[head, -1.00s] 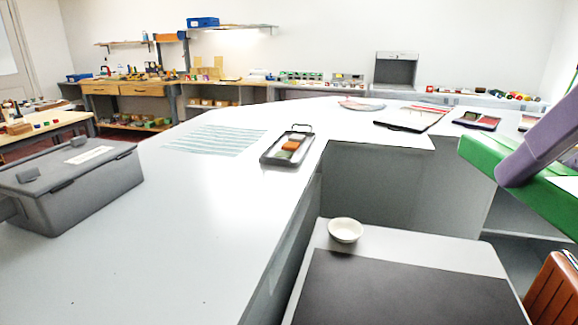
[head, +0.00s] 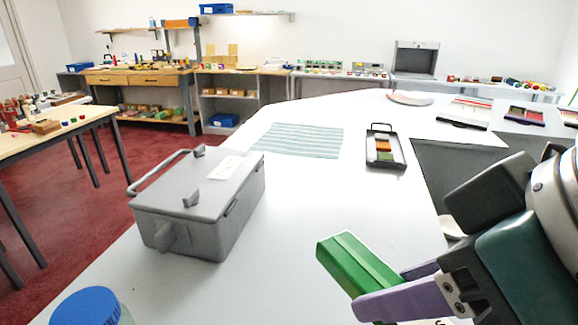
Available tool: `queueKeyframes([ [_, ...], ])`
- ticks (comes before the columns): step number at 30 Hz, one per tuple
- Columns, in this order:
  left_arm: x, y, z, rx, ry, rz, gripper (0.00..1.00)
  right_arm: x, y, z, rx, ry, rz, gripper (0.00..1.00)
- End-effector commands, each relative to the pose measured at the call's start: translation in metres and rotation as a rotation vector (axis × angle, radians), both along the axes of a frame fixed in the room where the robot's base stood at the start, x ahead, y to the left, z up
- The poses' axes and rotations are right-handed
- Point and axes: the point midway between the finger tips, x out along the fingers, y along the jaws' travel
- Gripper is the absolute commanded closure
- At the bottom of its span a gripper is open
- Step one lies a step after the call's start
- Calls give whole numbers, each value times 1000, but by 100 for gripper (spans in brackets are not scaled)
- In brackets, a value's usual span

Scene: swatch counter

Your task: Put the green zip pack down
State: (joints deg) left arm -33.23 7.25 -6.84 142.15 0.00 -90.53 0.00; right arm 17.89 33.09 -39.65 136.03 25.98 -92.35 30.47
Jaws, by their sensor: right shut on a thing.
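The green zip pack (head: 356,264) is a bright green, block-like piece in the lower right of the head view. My right gripper (head: 388,286), with purple fingers, is shut on it. The pack appears held above the white counter (head: 300,240), tilted in the picture; its height over the surface is hard to tell. Its rear end is partly hidden by the fingers. My left gripper is not in view.
A grey lidded case (head: 200,212) stands left of the pack. A blue-lidded jar (head: 88,306) is at the lower left. A striped cloth (head: 302,141) and a dark tray (head: 399,162) with coloured swatches lie farther back. The counter between them is clear.

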Motion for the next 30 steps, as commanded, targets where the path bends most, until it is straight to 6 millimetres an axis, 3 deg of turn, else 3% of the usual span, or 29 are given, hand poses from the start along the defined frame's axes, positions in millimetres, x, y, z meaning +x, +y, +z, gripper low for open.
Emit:
queueKeyframes([
  [5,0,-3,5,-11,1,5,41,-7,3,-15,-11,-1,33,100],
  [18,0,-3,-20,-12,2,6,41,-8,2,-137,-17,1,37,100],
  [21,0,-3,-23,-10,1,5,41,-7,3,-156,-17,-2,37,100],
  [30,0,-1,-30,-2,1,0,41,-7,3,-190,-15,-3,37,100],
])
